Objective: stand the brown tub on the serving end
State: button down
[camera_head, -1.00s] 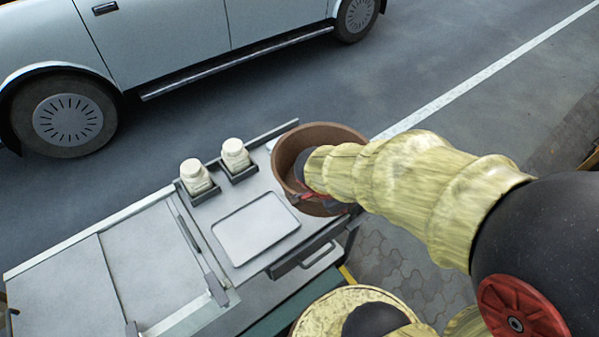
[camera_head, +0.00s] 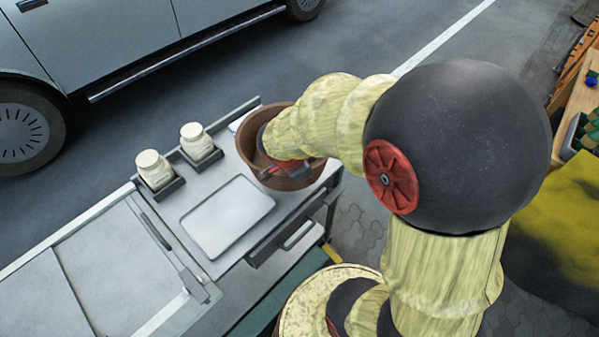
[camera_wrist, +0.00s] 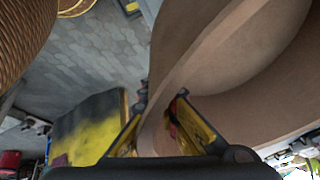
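The brown tub (camera_head: 246,150) is a wide, round, open vessel. In the head view it is upright at the right end of the grey cart top (camera_head: 178,222), beyond the tray; I cannot tell whether its base touches the surface. My gripper (camera_head: 287,170) is at the tub's near right side, partly hidden by the rim and my arm. In the wrist view the tub's curved wall (camera_wrist: 235,60) fills the right side. My gripper's fingers (camera_wrist: 160,100) straddle this wall, one on each side, and appear closed on it.
A pale rectangular tray (camera_head: 227,215) lies beside the tub. Two white lidded jars (camera_head: 154,169) (camera_head: 196,141) stand in dark holders along the far edge. A drawer handle (camera_head: 298,236) juts from the near side. A parked car (camera_head: 110,40) stands beyond on the road.

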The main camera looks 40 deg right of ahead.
jog(key=w+d+f, duration=0.1)
jog(key=w+f, duration=0.1)
jog(key=w+d+f+b, duration=0.1)
jog(key=w+f, duration=0.1)
jog(key=w, duration=0.1)
jog(key=w+d+f+b, duration=0.1)
jog(key=w+d+f, duration=0.1)
jog(key=f, duration=0.1)
jog(key=shift+w, duration=0.15)
jog(key=shift+w+d+f, duration=0.15)
jog(key=shift+f, duration=0.15)
notch_tip(320, 180, down, 3)
jog(key=shift+f+b, duration=0.1)
jog(key=shift+b, duration=0.55)
jog(key=c, duration=2.3)
grip_release()
jog(key=shift+o, duration=1.3)
